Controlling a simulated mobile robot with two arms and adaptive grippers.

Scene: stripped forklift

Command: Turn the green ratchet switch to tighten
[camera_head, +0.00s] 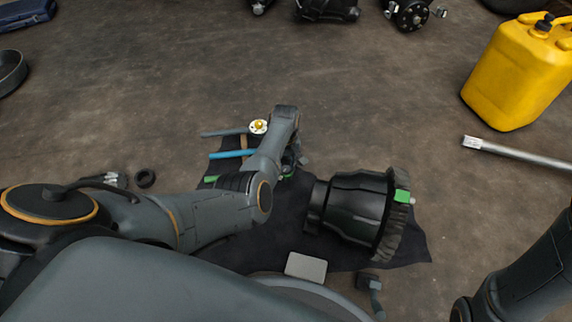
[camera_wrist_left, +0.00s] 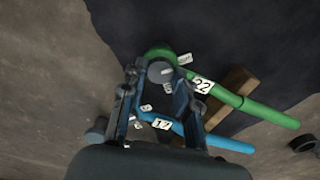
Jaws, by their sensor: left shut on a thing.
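The green ratchet (camera_wrist_left: 240,100), labelled 22, lies on a dark cloth in the left wrist view. Its handle runs to the lower right and its head is at the fingertips. In the head view its handle end (camera_head: 211,179) shows left of my arm. My left gripper (camera_wrist_left: 160,80) points down at the ratchet head and is shut on a round grey piece there, which I take to be the switch (camera_wrist_left: 160,73). The fingers hide part of it. In the head view my left gripper (camera_head: 290,163) is mostly hidden by its wrist. My right gripper is out of view.
A blue ratchet (camera_head: 232,154), labelled 12 in the left wrist view (camera_wrist_left: 190,135), lies beside the green one. A wooden piece (camera_wrist_left: 230,92) lies under the handles. A yellow canister (camera_head: 512,80) stands farther right.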

